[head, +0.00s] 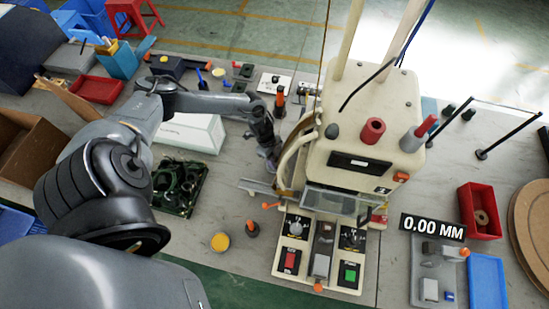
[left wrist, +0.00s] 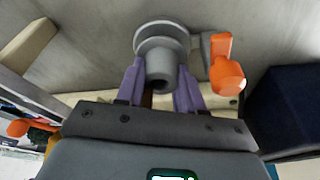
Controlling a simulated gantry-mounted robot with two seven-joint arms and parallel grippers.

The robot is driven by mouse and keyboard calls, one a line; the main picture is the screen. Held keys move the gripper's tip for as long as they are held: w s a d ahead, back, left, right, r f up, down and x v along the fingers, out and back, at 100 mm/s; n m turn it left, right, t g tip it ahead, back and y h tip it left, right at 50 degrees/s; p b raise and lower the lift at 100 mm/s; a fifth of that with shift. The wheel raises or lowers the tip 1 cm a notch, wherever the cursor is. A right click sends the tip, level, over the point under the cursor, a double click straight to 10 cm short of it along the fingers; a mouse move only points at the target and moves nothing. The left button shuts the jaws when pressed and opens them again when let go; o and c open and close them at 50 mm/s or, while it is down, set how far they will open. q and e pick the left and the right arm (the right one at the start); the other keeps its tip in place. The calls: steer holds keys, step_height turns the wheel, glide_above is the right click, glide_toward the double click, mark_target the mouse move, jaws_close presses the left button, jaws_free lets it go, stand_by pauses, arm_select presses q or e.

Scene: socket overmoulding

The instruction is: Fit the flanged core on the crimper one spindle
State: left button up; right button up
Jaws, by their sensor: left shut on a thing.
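My left gripper (head: 270,151) reaches in from the left and is close beside the left side of the cream crimper (head: 365,150). In the left wrist view my left gripper (left wrist: 160,92) has two purple fingers, shut on the grey flanged core (left wrist: 162,45). Its wide flange is on the far side of the fingers and its narrower barrel points toward the camera. In the head view I cannot make out the core at the fingers. I cannot identify the spindle in either view, nor tell whether the core touches it. My right gripper is not in view.
An orange-knobbed lever (left wrist: 228,78) stands close right of the core. A yellow disc (head: 220,242) lies on the bench. A red bin (head: 480,211) stands at right.

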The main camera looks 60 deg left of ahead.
arm_select(q)
steer(key=shift+f+b, duration=0.35)
steer(key=shift+f, duration=0.25)
steer(key=o, duration=1.1)
steer(key=shift+r, duration=0.1)
